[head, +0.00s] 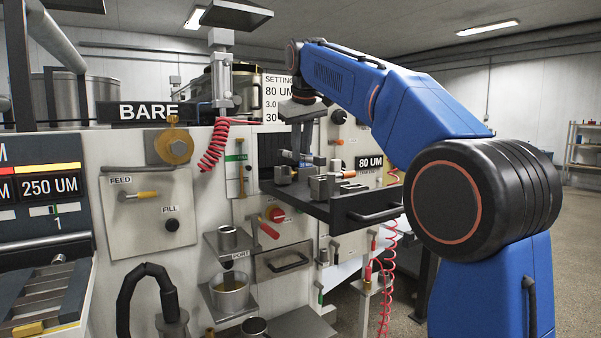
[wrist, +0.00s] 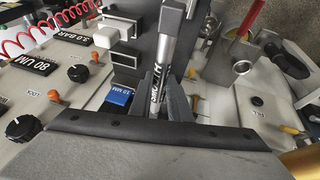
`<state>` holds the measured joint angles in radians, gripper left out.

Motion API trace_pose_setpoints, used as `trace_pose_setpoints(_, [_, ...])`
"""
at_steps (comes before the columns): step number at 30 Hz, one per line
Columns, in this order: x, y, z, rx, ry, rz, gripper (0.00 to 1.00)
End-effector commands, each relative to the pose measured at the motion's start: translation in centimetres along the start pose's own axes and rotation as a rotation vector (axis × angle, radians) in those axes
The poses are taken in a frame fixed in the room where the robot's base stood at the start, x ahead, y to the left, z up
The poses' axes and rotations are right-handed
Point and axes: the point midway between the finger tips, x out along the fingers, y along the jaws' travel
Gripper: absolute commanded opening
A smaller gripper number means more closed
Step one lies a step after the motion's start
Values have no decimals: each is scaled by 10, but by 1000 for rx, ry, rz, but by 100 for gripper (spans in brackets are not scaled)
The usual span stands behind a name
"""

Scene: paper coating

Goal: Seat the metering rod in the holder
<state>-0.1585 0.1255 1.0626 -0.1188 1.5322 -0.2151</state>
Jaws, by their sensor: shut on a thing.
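The metering rod (wrist: 170,55) is a slim silver cylinder with dark markings near its lower end in the wrist view. My gripper (wrist: 165,105) is shut on that end, with a dark finger on each side. In the head view my gripper (head: 301,152) points down over the black pull-out tray (head: 345,204). Grey metal blocks (head: 322,187), which look like the holder, stand on that tray close below the gripper. The rod is too small to pick out clearly in the head view. I cannot tell whether it touches the holder.
A blue block marked 12 MM (wrist: 118,97) lies left of the fingers. The machine's white panels stand close around the tray. A coiled red hose (head: 214,147) hangs to the left. Open floor (head: 560,230) lies at the right.

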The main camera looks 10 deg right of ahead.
Motion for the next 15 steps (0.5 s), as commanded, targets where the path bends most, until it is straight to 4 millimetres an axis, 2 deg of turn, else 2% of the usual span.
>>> trace_pose_setpoints(15, [48,-10,21,-1,-1,0,0])
